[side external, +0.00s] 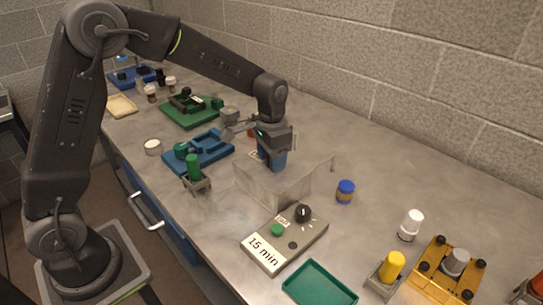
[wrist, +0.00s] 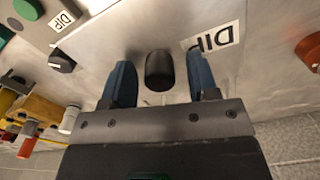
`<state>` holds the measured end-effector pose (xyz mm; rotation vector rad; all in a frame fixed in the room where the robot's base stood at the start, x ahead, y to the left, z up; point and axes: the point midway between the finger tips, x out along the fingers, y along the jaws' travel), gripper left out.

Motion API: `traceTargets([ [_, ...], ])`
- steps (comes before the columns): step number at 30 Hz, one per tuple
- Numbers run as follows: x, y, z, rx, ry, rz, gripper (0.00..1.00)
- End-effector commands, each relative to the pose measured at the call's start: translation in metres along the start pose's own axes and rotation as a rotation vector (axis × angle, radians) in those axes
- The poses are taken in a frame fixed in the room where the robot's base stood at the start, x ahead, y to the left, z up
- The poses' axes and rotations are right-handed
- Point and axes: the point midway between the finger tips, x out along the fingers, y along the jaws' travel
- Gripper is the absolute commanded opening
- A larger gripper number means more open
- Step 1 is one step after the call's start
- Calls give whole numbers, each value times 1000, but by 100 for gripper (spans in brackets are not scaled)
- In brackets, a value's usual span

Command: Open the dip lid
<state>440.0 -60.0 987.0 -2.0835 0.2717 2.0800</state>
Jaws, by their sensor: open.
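In the side view, my gripper (side external: 272,160) points down at the back left of a clear box (side external: 278,190), which stands on the grey counter. In the wrist view, the two blue fingers of my gripper (wrist: 161,82) are apart. A dark rounded knob (wrist: 159,70) shows between them, with gaps on both sides, so it is not gripped. The lid's outline is hard to make out, and the fingers hide the knob in the side view.
A grey timer box (side external: 285,240) marked 15 min, with a black dial and green button, stands in front of the clear box. A blue-capped jar (side external: 345,191) is to the right. A blue fixture (side external: 200,152) and green bottle (side external: 193,173) stand left. A green tray (side external: 320,287) lies near the front.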

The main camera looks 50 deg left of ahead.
Motion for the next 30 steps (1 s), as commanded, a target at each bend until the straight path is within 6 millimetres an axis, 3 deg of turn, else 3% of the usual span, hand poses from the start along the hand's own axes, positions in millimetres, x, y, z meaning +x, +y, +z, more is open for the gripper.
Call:
traceTargets([
  [4,0,0,0,0,0,0,52],
  [20,0,0,0,0,0,0,2],
  [30,0,-2,-7,0,-1,0,0],
])
